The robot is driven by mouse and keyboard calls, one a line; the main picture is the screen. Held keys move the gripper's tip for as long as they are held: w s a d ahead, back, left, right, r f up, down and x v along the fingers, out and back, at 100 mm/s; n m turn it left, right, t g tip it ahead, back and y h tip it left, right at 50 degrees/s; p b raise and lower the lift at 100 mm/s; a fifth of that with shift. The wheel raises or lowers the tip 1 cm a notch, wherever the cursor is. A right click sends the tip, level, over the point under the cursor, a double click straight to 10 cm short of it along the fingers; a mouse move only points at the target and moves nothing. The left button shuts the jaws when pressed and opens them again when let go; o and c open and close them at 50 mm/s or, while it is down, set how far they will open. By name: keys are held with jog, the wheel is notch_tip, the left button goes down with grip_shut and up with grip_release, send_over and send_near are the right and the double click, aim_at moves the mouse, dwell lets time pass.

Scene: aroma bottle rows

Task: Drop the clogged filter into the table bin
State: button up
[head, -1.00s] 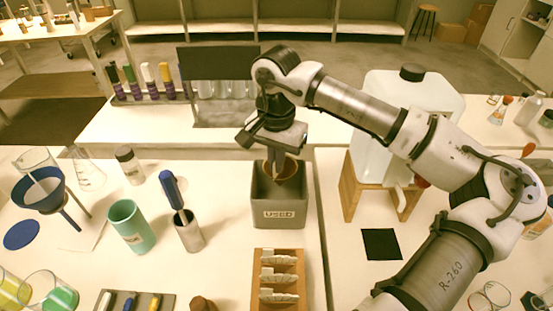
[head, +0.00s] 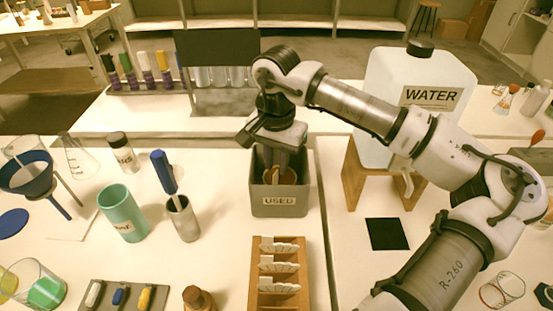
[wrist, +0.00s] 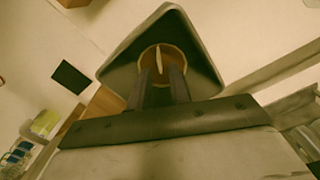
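The grey bin labelled USED (head: 280,208) stands on the table near the middle of the head view. My gripper (head: 283,172) points down with its fingers inside the bin. The round brown filter (head: 270,176) is inside the bin at the fingertips. In the wrist view, the filter (wrist: 146,62) shows inside the bin's walls (wrist: 196,42), past the fingertips. My gripper (wrist: 161,70) has its fingers apart there, with the filter's thin pale upright part between them and gaps at both sides. The fingers hide part of the filter. I cannot tell if it touches the bin's floor.
A wooden rack with white filters (head: 279,290) stands in front of the bin. A metal cup with a blue-handled tool (head: 184,222) and a teal cup (head: 123,215) are to the left. The water tank (head: 412,95) on its wooden stand is to the right.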

jog(key=shift+o, duration=0.5)
jog(key=shift+r, duration=0.3)
notch_tip(320, 180, up, 13)
jog(key=b, duration=0.1)
